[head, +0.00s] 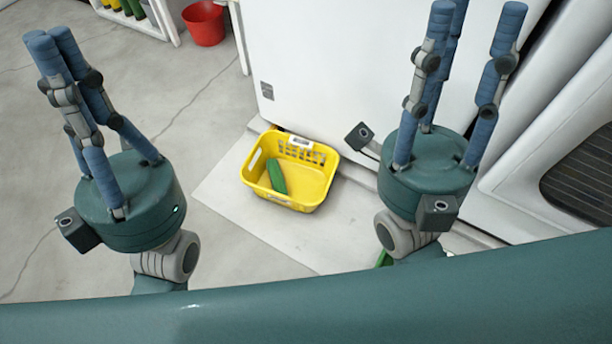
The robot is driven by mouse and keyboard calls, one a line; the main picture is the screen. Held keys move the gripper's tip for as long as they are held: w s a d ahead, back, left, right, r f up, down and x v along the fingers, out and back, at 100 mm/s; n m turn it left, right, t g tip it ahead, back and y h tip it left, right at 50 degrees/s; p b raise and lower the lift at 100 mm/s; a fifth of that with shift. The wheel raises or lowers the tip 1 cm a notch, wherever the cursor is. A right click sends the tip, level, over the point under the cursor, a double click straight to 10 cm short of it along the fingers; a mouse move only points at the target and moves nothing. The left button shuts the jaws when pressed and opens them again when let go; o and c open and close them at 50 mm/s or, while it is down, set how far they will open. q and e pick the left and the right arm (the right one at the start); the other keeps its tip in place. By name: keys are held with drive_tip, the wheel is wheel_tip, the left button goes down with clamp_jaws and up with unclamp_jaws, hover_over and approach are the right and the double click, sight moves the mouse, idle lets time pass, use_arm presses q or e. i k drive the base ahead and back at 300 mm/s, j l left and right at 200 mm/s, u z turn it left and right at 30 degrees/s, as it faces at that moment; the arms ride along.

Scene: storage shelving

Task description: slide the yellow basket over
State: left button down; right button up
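The yellow basket (306,182) sits upright on a pale flat slab on the floor, in the middle of the head view. It has slotted walls, a white label at its back rim and a green object (276,178) lying inside. My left gripper (50,38) is at the left, well apart from the basket, with its blue fingers extended, open and empty. My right gripper (476,14) is to the right of the basket, with its fingers spread, open and empty. Neither gripper touches the basket.
A white cabinet (330,65) stands right behind the basket. A white appliance with a dark panel (578,180) is at the right. A red bucket (205,23) and a white shelf (150,22) are at the back left. The grey floor (165,85) left of the basket is clear.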

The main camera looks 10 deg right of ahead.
sight(307, 184)
drive_tip(key=i+j+z, duration=0.5)
drive_tip(key=j, duration=0.25)
drive_tip(key=i+j+z, duration=0.15)
drive_tip(key=j+z, duration=0.25)
drive_tip(key=z, duration=0.8)
